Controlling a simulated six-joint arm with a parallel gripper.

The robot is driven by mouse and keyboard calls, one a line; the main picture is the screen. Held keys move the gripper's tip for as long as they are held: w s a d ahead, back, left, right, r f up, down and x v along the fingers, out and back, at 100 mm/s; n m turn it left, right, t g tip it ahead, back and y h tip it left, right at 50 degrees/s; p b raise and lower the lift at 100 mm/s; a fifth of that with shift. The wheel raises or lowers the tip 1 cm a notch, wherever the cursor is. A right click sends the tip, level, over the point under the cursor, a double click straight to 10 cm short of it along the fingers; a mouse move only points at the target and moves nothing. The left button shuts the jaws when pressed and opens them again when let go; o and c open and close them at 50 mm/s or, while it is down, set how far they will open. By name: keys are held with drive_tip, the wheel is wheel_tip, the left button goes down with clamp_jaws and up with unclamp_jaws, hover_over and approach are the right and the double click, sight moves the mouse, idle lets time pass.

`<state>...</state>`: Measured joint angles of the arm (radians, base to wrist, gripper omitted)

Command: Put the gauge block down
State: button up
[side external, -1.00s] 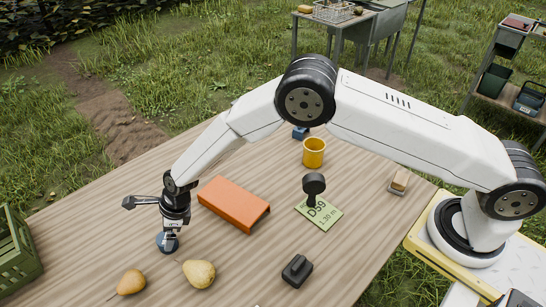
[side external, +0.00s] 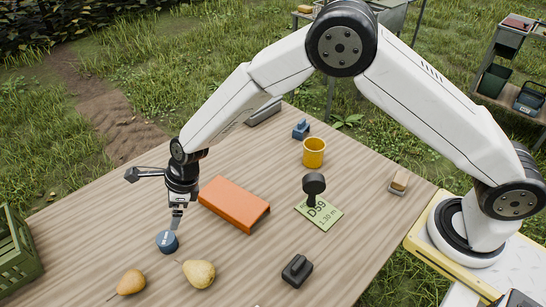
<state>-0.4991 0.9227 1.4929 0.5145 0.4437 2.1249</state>
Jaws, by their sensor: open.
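The gauge block, which I take to be the small dark-blue round piece with a pale mark (side external: 167,241), sits on the wooden table at the left, behind the two pears. It stands free, with nothing touching it. My gripper (side external: 177,220) is open and empty, pointing down just above and slightly right of the block. A visible gap separates the fingertips from it.
An orange box (side external: 234,204) lies right of my gripper. Further right are a yellow mug (side external: 314,152), a green D59 card (side external: 325,213) and a black object (side external: 297,271). A green crate (side external: 17,252) stands at the left edge.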

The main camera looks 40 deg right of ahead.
idle(0.5)
drive_tip(key=s+d+r+n+h, duration=0.1)
drive_tip(key=s+d+r+n, duration=0.25)
drive_tip(key=d+n, duration=0.4)
drive_tip(key=s+d+r+n+h, duration=0.1)
drive_tip(key=s+d+r+n, duration=0.3)
drive_tip(key=d, duration=0.7)
drive_tip(key=s+d+r+n+h, duration=0.2)
drive_tip(key=s+d+r+n, duration=0.1)
drive_tip(key=s+d+n, duration=0.9)
drive_tip(key=shift+s+d, duration=0.15)
drive_tip(key=shift+s, duration=0.45)
